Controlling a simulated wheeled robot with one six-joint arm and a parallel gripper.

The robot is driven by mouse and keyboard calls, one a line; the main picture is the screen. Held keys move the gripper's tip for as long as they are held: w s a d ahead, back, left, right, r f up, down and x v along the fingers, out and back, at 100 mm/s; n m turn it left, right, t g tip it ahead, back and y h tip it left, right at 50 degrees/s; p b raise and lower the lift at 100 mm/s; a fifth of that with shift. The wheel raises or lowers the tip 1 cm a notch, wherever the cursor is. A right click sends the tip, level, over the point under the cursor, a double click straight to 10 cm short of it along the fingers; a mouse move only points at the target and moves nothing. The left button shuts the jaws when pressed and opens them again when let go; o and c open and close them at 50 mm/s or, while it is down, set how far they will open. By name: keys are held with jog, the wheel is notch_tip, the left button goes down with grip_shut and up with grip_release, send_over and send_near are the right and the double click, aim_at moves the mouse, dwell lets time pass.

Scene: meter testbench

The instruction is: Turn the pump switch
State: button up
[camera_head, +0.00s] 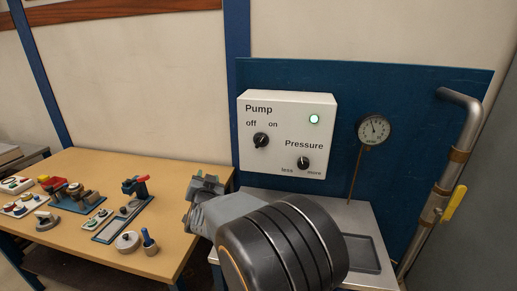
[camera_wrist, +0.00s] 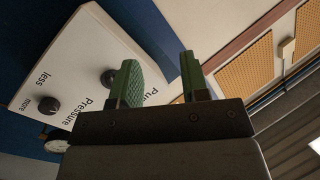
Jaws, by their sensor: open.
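The pump switch (camera_head: 261,140) is a round black knob on the white control box (camera_head: 290,102), under the labels "off" and "on". In the wrist view the pump switch (camera_wrist: 108,77) shows beside the left green finger, which hides part of the box and its "Pump" label. I cannot tell exactly which way its pointer faces. A green lamp (camera_head: 314,119) on the box looks lit. My gripper (camera_head: 203,187) is open and empty, left of and below the box in the head view. Its green-padded fingers (camera_wrist: 160,70) are apart, with nothing between them.
The pressure knob (camera_head: 303,162) sits lower right on the box. A gauge (camera_head: 374,131) on a thin stem and a pipe with a yellow handle (camera_head: 454,203) stand to the right. A wooden table (camera_head: 185,176) at left holds several small parts.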

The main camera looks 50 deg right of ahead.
aim_at(259, 143)
jog(key=s+d+m+g+h, duration=0.6)
jog(key=d+m+h, duration=0.2)
jog(key=d+h, duration=0.2)
jog(key=shift+g, duration=0.3)
jog(key=p+x, duration=0.1)
jog(key=x, duration=0.3)
jog(key=p+x, duration=0.1)
jog(key=x, duration=0.3)
jog(key=p+x, duration=0.1)
jog(key=x, duration=0.4)
jog(key=shift+w+r, duration=0.15)
jog(key=shift+r, duration=0.25)
jog(key=shift+a, duration=0.1)
jog(key=shift+c, duration=0.3)
